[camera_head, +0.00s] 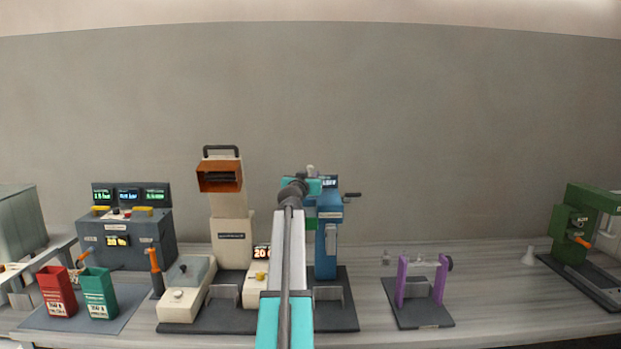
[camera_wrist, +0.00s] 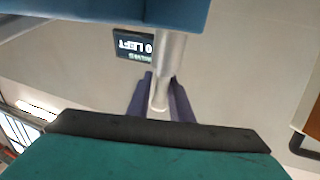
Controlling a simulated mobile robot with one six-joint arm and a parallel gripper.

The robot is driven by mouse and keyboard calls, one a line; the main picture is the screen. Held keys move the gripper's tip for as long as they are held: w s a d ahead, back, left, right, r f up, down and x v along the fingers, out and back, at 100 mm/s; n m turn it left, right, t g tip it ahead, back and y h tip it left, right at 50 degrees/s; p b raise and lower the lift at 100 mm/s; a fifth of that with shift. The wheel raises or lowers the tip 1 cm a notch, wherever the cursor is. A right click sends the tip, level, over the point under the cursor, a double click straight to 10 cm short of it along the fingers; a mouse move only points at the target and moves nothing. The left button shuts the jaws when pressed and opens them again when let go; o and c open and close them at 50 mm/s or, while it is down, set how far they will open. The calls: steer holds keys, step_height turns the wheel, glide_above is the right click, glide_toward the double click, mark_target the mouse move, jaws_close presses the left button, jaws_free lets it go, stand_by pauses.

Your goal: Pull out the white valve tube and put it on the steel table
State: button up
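The pale valve tube (camera_wrist: 160,97) shows in the wrist view below a grey metal cylinder (camera_wrist: 171,52). It stands between the two dark fingers of my gripper (camera_wrist: 162,84). The fingers lie close on both sides of it, but I cannot tell whether they press on it. In the head view a small pale piece (camera_head: 310,170) shows just above my gripper's teal body, at the blue machine (camera_head: 328,240). My arm hides part of that machine. The steel table (camera_head: 480,262) is the long grey surface below the machines.
A cream machine (camera_head: 231,225) stands left of my arm. Red (camera_head: 57,290) and teal (camera_head: 98,293) bins stand left.

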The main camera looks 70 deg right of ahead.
jaws_close()
steer(key=shift+w+r, duration=0.15)
steer(key=shift+r, duration=0.5)
stand_by(0.9)
steer(key=shift+r+p, duration=0.75)
steer(key=shift+r, duration=2.3)
steer(key=shift+r+p, duration=0.4)
steer(key=shift+r, duration=1.55)
